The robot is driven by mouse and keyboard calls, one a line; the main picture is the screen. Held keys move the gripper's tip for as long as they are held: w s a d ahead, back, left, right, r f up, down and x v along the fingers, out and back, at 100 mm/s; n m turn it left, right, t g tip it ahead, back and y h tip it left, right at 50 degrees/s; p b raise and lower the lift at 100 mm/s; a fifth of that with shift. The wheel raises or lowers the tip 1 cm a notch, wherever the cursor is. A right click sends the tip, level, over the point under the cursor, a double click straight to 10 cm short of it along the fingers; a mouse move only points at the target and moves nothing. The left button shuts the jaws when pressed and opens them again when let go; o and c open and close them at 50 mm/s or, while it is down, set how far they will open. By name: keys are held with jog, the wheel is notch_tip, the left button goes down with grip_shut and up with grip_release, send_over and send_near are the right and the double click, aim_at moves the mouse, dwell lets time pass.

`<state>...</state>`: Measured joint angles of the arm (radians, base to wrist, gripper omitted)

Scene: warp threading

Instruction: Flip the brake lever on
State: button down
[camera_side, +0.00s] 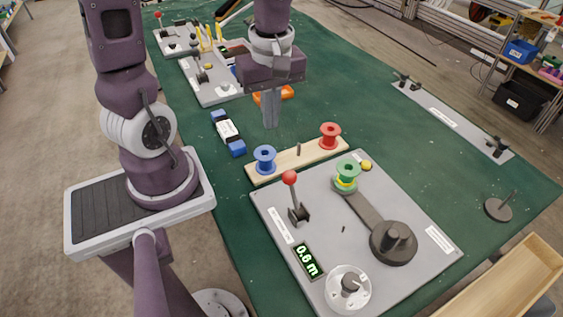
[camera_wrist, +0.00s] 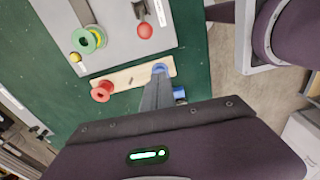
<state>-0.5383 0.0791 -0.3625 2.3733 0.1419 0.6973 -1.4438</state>
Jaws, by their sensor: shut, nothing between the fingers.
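The brake lever (camera_side: 293,195) is a dark stick with a red ball knob (camera_side: 290,177) on a small black bracket on the grey board (camera_side: 330,260). It stands nearly upright, tilted slightly. In the wrist view its red knob (camera_wrist: 145,31) is at the top, with the bracket beyond it. My gripper (camera_side: 270,124) is shut and empty, pointing down above the table behind the blue spool. In the wrist view my gripper's fingertips (camera_wrist: 157,92) overlap the area by the blue spool, apart from the lever.
A wooden strip (camera_side: 290,162) carries a blue spool (camera_side: 265,158) and a red spool (camera_side: 329,134) between my gripper and the board. The board also bears a green spool (camera_side: 346,172), a dark round hub (camera_side: 393,240), a white dial (camera_side: 348,288) and a display (camera_side: 307,262) reading 0.6 m.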

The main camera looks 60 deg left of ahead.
aim_at(294, 196)
jog(key=n, duration=0.1)
jog(key=f+n, duration=0.1)
jog(key=f, duration=0.1)
jog(key=shift+w+a+f+n+g+h, duration=0.15)
jog(key=shift+w+a+n+g+h, duration=0.15)
jog(key=shift+n+h, duration=0.1)
jog(key=d+f, duration=0.3)
jog(key=f, duration=0.5)
jog(key=shift+d+f, duration=0.35)
jog(key=shift+d, duration=0.05)
jog(key=shift+r, duration=0.1)
